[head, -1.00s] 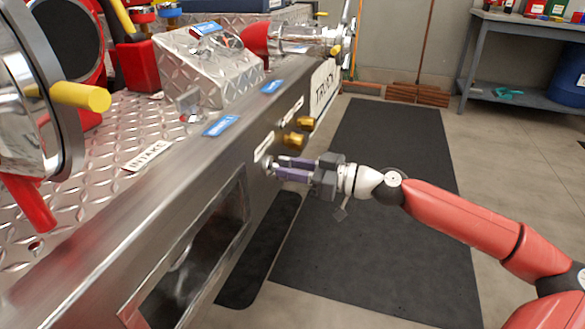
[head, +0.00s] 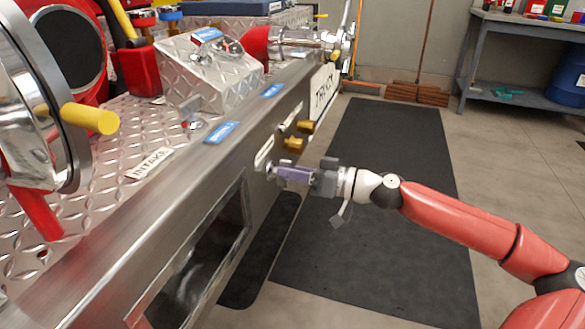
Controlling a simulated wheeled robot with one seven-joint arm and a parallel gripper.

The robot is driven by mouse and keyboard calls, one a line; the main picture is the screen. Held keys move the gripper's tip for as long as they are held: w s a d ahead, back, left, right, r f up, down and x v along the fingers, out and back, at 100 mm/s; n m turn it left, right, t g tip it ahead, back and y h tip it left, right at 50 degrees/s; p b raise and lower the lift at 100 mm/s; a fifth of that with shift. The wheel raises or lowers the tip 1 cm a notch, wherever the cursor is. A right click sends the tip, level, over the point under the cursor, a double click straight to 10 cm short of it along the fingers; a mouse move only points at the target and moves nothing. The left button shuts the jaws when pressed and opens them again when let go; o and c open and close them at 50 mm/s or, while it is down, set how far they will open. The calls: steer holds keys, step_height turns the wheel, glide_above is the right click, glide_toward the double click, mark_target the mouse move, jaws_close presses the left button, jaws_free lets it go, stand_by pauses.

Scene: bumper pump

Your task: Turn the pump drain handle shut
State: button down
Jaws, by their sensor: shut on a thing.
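The pump drain handle is a small part on the bumper's side face, mostly hidden by my fingers; a bit of its silvery base (head: 270,168) shows at the face. My gripper (head: 284,173) comes in from the right with its purple-grey fingers shut on the handle. The fingers look rolled, with one nearly in front of the other. Two brass fittings (head: 294,144) stick out of the face just beyond the gripper.
The steel bumper (head: 170,215) runs diagonally, with an open recess (head: 205,250) below its edge. A yellow-handled valve (head: 90,118) stands at left. A dark mat (head: 370,200) covers the floor. A workbench (head: 530,25) stands at the far right.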

steer(key=shift+w+f+m+p, duration=0.15)
steer(key=shift+m+p, duration=1.9)
steer(key=shift+m, duration=1.35)
steer(key=shift+w+f+m+p, duration=0.15)
steer(key=shift+m+p, duration=1.9)
steer(key=shift+m, duration=1.35)
steer(key=shift+s, duration=0.1)
steer(key=c, duration=1.5)
jaws_free()
steer(key=shift+d, duration=0.1)
steer(key=shift+v, duration=3.9)
